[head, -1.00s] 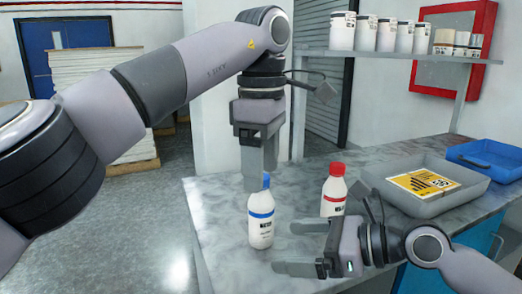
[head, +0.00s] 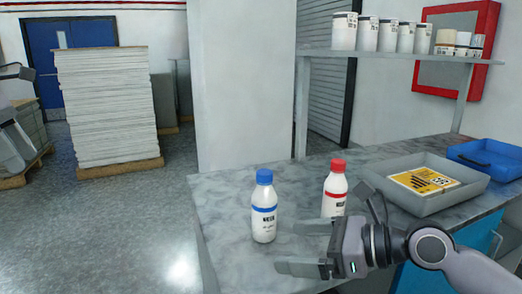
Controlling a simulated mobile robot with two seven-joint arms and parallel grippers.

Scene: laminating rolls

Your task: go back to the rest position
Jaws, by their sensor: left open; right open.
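A white bottle with a blue cap (head: 263,207) stands upright on the grey worktop. A white bottle with a red cap (head: 334,190) stands upright behind and to its right, its base partly hidden by my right gripper. My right gripper (head: 300,248) is open and empty, low over the front of the worktop, its fingers pointing left. My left gripper (head: 14,150) is at the far left edge, mostly cut off by the frame, well away from the bottles; nothing shows in it.
A grey tray (head: 440,201) with a yellow label card and a blue tray (head: 490,157) lie at the right of the worktop (head: 222,220). A shelf (head: 400,56) with several white tubs hangs above. Paper stacks (head: 107,105) stand on pallets at the left. Floor between is clear.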

